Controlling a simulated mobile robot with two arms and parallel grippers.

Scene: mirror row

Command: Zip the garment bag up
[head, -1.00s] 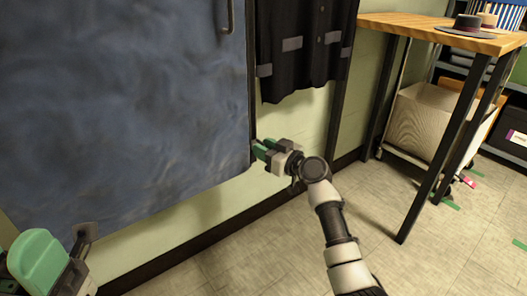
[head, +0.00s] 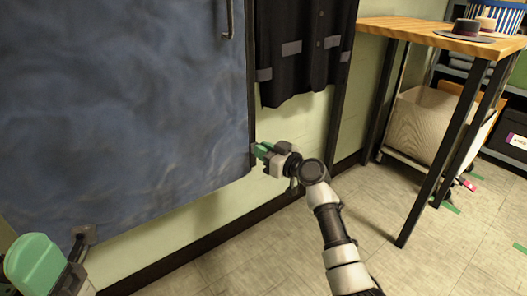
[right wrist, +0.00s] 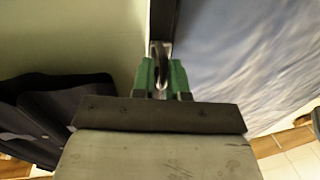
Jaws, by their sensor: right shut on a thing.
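The blue garment bag (head: 130,95) hangs on the left of the head view, with a dark strip down its right edge. My right gripper (head: 263,150) is at the lower end of that strip. In the right wrist view its green fingers (right wrist: 161,78) are shut on a small metal zip pull (right wrist: 160,52), with the dark strip just above and the bag to the right. My left gripper (head: 50,268) shows in part at the lower left corner, beside the bag's bottom; whether it is open is unclear.
A dark garment with grey bands (head: 300,50) hangs right of the bag. A wooden-topped table (head: 420,32) with dark legs holds hats (head: 465,30). A woven bin (head: 422,120) stands beneath it. The floor in front is clear.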

